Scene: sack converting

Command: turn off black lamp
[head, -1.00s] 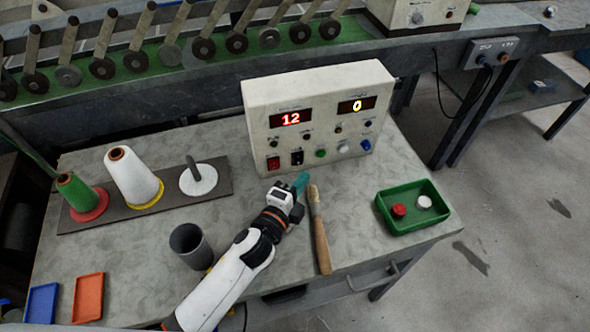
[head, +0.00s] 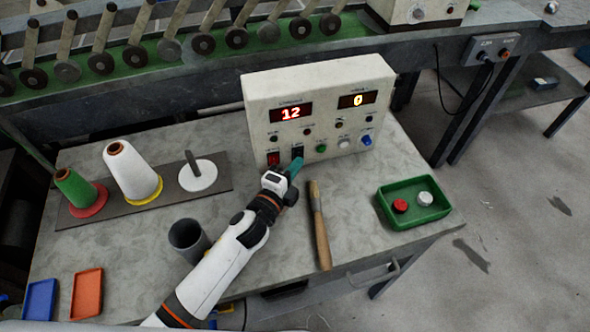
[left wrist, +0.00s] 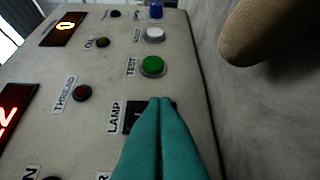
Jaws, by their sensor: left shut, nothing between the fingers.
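The cream control box (head: 262,107) stands at the back of the table. Its black lamp switch (head: 297,152) is on the lower front, between a red switch (head: 273,159) and a green button (head: 321,148). In the left wrist view the black switch (left wrist: 133,117) sits beside a LAMP label, partly hidden by my fingers. My left gripper (head: 297,163) is shut and empty, its teal fingertips over the switch's lower part. I cannot tell whether they touch it or which way it is set. My right gripper is not in view.
A wooden-handled tool (head: 320,230) lies just right of my left gripper. A green tray (head: 447,211) with a red and a white piece is further right. A grey cup (head: 187,240) stands left of my arm, near thread cones (head: 130,175).

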